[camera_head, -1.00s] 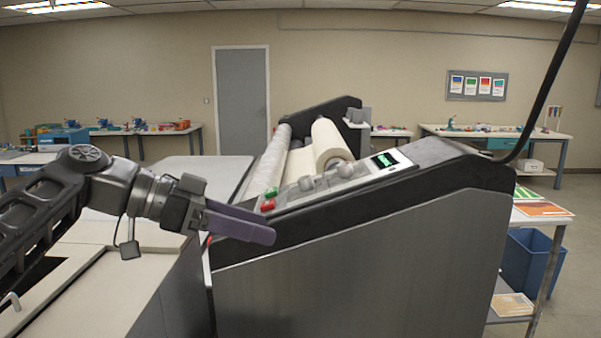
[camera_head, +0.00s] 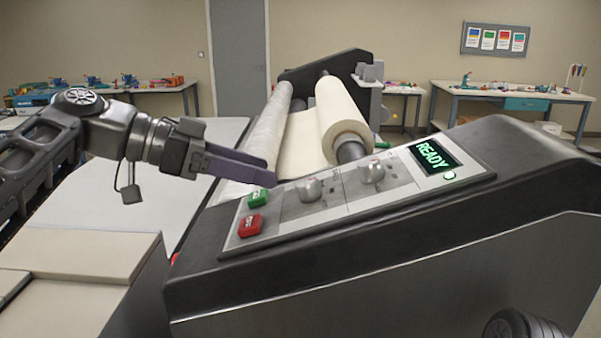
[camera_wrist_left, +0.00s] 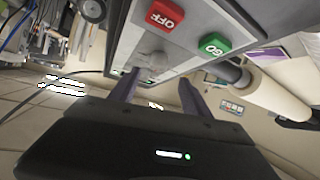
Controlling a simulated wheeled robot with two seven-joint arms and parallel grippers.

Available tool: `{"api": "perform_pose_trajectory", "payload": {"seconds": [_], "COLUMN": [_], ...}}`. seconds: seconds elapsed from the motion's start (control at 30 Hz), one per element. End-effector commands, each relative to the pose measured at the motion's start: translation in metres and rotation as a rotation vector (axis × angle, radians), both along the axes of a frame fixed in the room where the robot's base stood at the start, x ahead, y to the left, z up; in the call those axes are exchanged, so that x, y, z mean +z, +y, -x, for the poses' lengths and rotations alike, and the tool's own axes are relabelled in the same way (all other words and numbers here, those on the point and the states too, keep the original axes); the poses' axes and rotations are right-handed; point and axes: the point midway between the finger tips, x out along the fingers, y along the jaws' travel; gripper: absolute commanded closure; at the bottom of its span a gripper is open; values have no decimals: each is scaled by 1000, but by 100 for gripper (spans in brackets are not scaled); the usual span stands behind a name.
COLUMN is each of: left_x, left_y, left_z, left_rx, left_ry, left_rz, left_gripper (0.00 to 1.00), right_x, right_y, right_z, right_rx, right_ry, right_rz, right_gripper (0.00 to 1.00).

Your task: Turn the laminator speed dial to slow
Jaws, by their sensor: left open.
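The laminator's sloped control panel (camera_head: 340,195) carries two grey knobs, a left knob (camera_head: 309,190) and a right knob (camera_head: 371,171). Their markings are too small to read, so I cannot tell which is the speed dial. My left gripper (camera_head: 271,172) is open and empty, with purple fingers above the panel's left end, left of the left knob and apart from it. In the left wrist view a grey knob (camera_wrist_left: 152,56) shows beyond the spread fingers (camera_wrist_left: 157,92). My right gripper is out of view.
A green button (camera_head: 257,198) and a red button (camera_head: 249,225) sit at the panel's left end, close below my left gripper. A lit READY display (camera_head: 433,155) is at the right end. A film roll (camera_head: 342,115) lies behind the panel.

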Motion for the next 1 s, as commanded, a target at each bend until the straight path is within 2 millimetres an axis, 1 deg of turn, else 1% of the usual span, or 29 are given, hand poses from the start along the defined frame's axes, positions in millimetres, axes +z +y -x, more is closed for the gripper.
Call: {"api": "perform_pose_trajectory", "payload": {"seconds": [0.27,0.37,0.57,0.6,0.8,0.9,1.0], "left_x": [0,-3,-12,-12,-24,-27,-29], "left_y": [-1,-5,-27,-32,-59,-67,-70], "left_z": [0,-1,-6,-7,-15,-17,-18], "left_rx": [0,-2,-4,-5,-2,-1,0], "left_ry": [0,1,1,2,2,1,0], "left_rz": [0,-1,0,0,0,-1,-1], "left_gripper": [44,44,44,44,44,44,44], "right_x": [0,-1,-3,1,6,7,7], "right_y": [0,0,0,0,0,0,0], "right_z": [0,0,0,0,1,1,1], "right_rx": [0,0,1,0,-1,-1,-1], "right_ry": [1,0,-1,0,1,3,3], "right_rz": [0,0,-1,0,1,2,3], "right_gripper": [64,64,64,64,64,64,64]}}
